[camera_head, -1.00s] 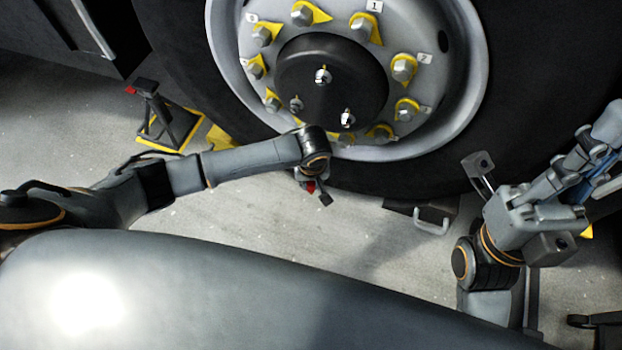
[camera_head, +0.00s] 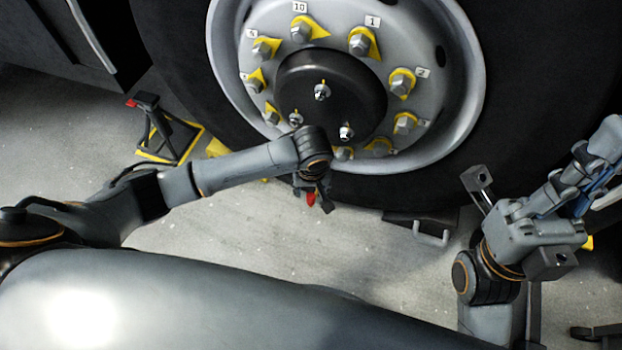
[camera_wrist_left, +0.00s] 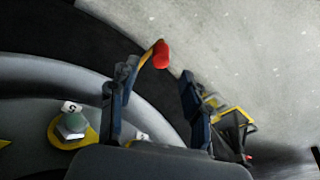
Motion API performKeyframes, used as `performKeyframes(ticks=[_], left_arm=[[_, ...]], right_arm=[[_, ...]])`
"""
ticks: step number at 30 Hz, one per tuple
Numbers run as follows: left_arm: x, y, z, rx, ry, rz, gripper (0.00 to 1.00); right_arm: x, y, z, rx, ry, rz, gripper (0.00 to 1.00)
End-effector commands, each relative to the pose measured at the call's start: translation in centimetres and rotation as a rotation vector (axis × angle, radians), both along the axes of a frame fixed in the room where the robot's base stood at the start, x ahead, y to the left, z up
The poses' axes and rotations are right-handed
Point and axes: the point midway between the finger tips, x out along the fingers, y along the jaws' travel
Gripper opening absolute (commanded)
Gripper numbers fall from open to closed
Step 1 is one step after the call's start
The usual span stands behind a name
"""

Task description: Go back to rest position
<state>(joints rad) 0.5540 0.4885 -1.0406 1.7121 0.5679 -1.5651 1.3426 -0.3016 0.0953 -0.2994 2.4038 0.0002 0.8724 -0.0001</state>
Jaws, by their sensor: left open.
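My left gripper (camera_head: 318,196) hangs below its wrist, in front of the lower rim of the wheel (camera_head: 455,115). In the left wrist view its two dark fingers (camera_wrist_left: 155,90) stand apart with the tyre behind them. A red-tipped piece (camera_wrist_left: 162,56) shows beside the left finger; I cannot tell whether it is part of the gripper. No held object is clear between the fingers. My right gripper (camera_head: 570,195) is at the right, pointing up and right, beside the tyre. Its fingertips are too unclear to judge their opening.
The wheel's hub (camera_head: 320,88) carries several nuts with yellow pointers and number tags. A jack stand (camera_head: 170,135) with a yellow base stands at the left. A dark block with a metal handle (camera_head: 432,232) lies below the tyre. Grey floor (camera_head: 230,235) is open between.

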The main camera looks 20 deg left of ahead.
Motion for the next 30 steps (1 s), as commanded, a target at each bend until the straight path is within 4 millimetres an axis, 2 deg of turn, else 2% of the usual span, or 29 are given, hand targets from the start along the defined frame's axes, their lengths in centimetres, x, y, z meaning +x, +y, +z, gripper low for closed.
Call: performKeyframes(ticks=[3,9,13,19,21,23,26,29,30], left_arm=[[-0.3,-0.2,2.7,-0.002,-0.002,0.0,0.48],[-0.7,-0.3,5.8,-0.001,-0.001,0.001,0.48],[-0.9,-0.4,6.7,0.0,0.0,0.0,0.48],[-1.0,-0.4,7.0,-0.001,0.001,0.001,0.48],[-0.9,-0.4,7.1,-0.005,0.001,0.001,0.48],[-0.6,-0.5,7.4,-0.017,0.001,-0.002,0.48],[0.3,-0.8,7.9,-0.053,-0.003,-0.012,0.48],[1.4,-0.7,8.0,-0.099,-0.016,-0.03,0.48],[1.7,-0.4,7.8,-0.113,-0.026,-0.041,0.48]], right_arm=[[0.0,0.0,0.0,0.0,-0.001,0.0,0.0],[0.0,0.0,0.0,0.0,-0.001,0.0,0.0],[0.0,0.0,0.0,0.0,-0.001,0.0,0.0],[0.0,0.0,0.0,0.0,0.0,0.0,0.0],[0.6,0.2,0.1,-0.006,0.018,0.0,0.0],[1.9,0.6,0.0,-0.02,0.062,-0.002,0.0],[6.1,1.7,-1.1,-0.07,0.213,-0.008,0.0],[11.7,3.2,-4.5,-0.145,0.45,-0.016,0.0],[13.7,3.6,-6.5,-0.177,0.553,-0.02,0.0]])
